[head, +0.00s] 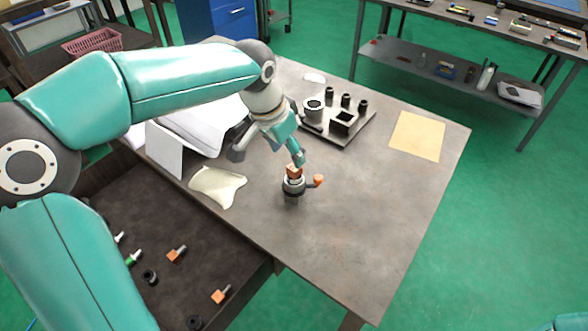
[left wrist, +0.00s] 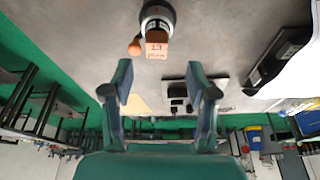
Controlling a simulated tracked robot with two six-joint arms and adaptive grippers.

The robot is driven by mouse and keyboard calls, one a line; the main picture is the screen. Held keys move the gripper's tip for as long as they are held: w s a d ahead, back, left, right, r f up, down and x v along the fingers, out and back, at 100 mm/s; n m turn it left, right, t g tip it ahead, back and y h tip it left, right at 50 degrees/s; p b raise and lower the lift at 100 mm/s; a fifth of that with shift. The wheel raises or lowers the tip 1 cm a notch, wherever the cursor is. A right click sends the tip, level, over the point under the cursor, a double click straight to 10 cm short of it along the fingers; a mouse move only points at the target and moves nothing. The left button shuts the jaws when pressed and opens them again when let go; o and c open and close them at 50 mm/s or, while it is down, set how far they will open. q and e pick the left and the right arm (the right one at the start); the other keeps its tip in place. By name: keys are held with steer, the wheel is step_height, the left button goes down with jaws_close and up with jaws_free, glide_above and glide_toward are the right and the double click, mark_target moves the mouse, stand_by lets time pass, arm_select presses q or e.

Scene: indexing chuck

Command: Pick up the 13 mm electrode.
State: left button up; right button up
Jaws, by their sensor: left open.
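The 13 mm electrode (head: 293,172) is a copper-coloured block seated in a dark round chuck (head: 292,192) on the table. In the left wrist view its face (left wrist: 157,46) carries the mark "13 mm", and the chuck (left wrist: 157,14) shows behind it at the top edge. The chuck has a side lever with an orange knob (head: 319,180). My left gripper (head: 298,158) is right by the electrode in the head view. In the left wrist view its two fingers (left wrist: 160,82) are spread and empty, with the electrode beyond their tips. My right gripper is not in view.
A plate with a grey ring, black posts and a square block (head: 342,122) stands farther back. A tan sheet (head: 417,136) lies at right and a pale cloth (head: 216,187) at left. Lower left, a dark tray holds other orange-headed pieces (head: 220,296). The table's front right is clear.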

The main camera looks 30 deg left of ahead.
mark_target(293, 167)
arm_select(q)
steer(key=shift+d+p+x, duration=0.1)
steer(key=shift+p+x, duration=0.2)
steer(key=shift+x, duration=1.15)
steer(key=shift+d+p+x, duration=0.15)
steer(key=shift+p+x, duration=0.1)
steer(key=shift+x, duration=1.2)
jaws_close()
